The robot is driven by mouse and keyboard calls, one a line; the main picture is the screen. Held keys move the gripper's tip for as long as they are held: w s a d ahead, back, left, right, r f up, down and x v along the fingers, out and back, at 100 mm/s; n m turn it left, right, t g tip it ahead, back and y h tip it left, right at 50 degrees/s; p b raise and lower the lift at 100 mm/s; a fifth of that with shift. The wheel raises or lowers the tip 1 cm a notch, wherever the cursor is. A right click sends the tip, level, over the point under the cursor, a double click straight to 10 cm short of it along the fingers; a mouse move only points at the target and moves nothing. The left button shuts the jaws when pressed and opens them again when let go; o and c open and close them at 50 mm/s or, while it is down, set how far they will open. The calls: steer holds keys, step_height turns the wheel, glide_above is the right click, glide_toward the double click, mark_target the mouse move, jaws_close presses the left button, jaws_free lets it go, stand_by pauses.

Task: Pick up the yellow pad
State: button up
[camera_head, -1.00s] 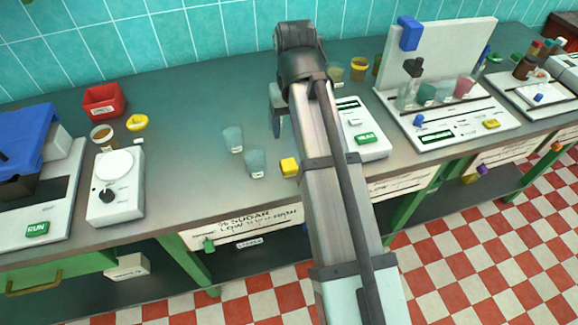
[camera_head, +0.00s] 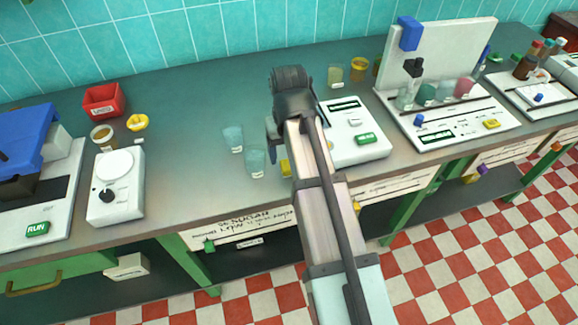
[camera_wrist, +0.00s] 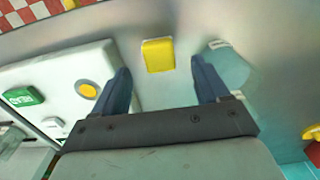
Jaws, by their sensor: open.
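The yellow pad (camera_wrist: 158,55) is a small yellow block lying on the grey bench top near its front edge. In the wrist view it lies between and just beyond my open fingers. In the head view only a sliver of the pad (camera_head: 286,168) shows, the rest hidden behind my arm. My gripper (camera_wrist: 160,85) is open and empty above the bench, its two blue fingers apart on either side of the pad's line. In the head view my gripper (camera_head: 272,142) is mostly hidden by my wrist.
Two clear blue cups (camera_head: 233,139) (camera_head: 255,162) stand just left of the pad; one cup (camera_wrist: 225,65) shows close by my right-hand finger. A white device with a green READ button (camera_head: 365,138) stands to the right. Bench space further left is clear.

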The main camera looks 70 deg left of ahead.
steer(key=shift+a+f, duration=0.1)
steer(key=shift+f, duration=2.45)
steer(key=c, duration=1.1)
steer(key=shift+r, duration=0.15)
step_height(320, 180, up, 10)
steer(key=shift+f, duration=0.1)
